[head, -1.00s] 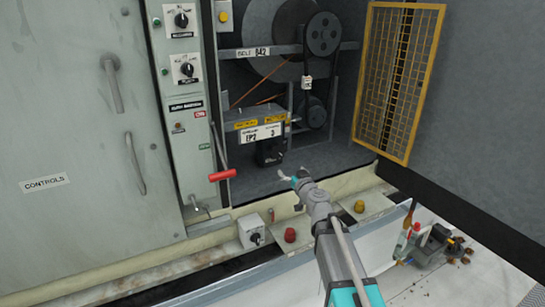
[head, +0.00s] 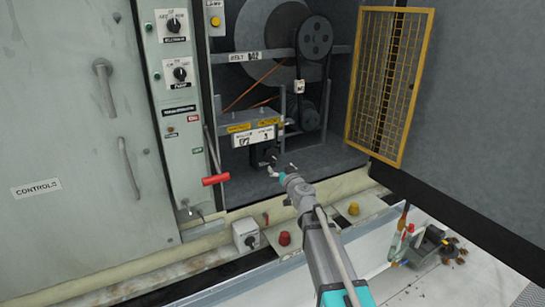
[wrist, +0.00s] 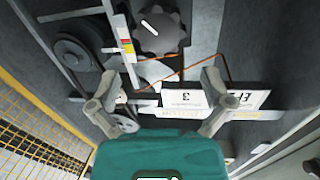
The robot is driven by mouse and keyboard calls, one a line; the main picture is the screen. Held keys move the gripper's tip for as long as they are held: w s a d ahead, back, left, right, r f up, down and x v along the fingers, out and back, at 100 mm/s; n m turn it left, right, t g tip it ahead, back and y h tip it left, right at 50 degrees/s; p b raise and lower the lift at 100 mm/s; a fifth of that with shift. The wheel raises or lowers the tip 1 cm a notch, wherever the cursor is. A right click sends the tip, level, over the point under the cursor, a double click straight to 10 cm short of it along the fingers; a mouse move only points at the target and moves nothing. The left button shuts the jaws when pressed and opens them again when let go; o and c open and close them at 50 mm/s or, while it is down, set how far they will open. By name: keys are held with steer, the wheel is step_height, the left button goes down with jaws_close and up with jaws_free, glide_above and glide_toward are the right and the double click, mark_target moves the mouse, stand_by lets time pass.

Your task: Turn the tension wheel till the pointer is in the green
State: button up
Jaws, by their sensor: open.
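The tension wheel seems to be the dark lobed knob (wrist: 160,32) with a white mark at the top of the wrist view. In the head view it appears as a dark shape (head: 262,158) under the labelled plate, partly hidden by my gripper. A small strip with red and yellow bands (wrist: 127,48) sits beside the knob.
A labelled plate (head: 253,136) hangs above the knob. A belt and pulleys (head: 316,36) are behind. A red-handled lever (head: 215,179) stands left. A yellow mesh guard (head: 391,85) is open at right. Red (head: 284,239) and yellow (head: 353,209) knobs are on the sill below.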

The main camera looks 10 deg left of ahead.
mark_target(272, 156)
steer(key=x, duration=0.9)
steer(key=shift+w+a, duration=0.15)
steer(key=shift+w, duration=0.1)
steer(key=c, duration=0.9)
steer(key=shift+o, duration=0.2)
steer(key=shift+m, duration=0.3)
